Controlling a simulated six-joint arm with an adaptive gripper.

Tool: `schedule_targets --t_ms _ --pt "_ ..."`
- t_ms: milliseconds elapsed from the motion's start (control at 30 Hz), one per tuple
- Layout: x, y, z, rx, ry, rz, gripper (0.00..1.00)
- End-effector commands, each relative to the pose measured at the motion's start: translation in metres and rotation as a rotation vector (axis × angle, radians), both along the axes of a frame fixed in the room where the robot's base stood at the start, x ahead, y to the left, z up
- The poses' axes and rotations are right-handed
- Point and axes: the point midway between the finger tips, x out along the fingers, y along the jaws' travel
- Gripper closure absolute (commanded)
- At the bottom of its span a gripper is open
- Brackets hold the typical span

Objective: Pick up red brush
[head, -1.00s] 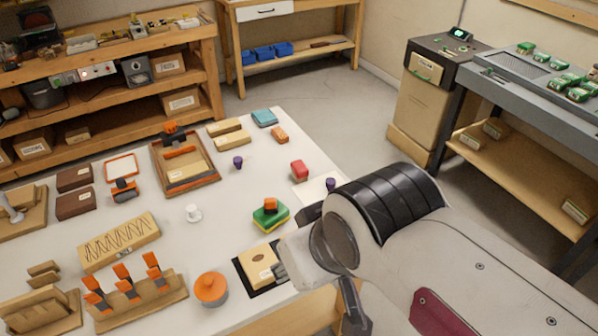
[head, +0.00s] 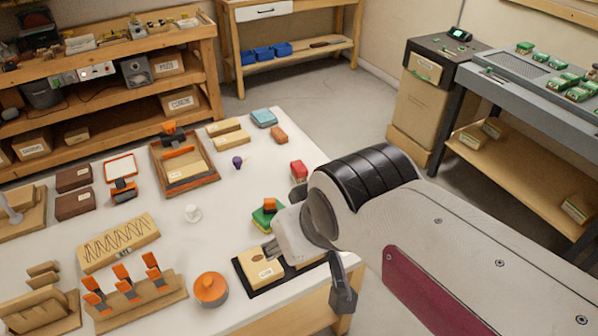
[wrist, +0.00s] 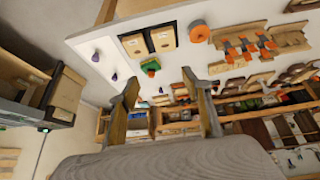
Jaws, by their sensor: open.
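A small red block-like item (head: 298,168) stands near the table's right edge in the head view; it is the only plainly red thing there, and I cannot make out bristles. My arm partly covers the area just below it. My gripper (head: 270,247) is by the green and yellow block (head: 262,219), above the boxed tan blocks, nearer the table's front edge than the red item. In the wrist view my gripper (wrist: 166,105) has its two fingers wide apart with nothing between them. I cannot pick out the red item in the wrist view.
A tan block on a black tray (head: 243,278) lies below my gripper, with an orange-lidded pot (head: 210,288) to its left. A white knob (head: 193,212) and a purple item (head: 237,162) stand on the table. Clear white table lies between them.

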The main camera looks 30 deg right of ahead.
Motion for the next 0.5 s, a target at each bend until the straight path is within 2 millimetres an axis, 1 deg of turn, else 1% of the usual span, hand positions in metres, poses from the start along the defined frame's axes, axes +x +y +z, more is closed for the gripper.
schedule_targets --t_ms 100,500 --pt "0.024 -0.010 0.000 -0.015 -0.020 -0.018 0.51" --pt "0.110 -0.047 -0.006 -0.070 -0.110 -0.060 0.51"
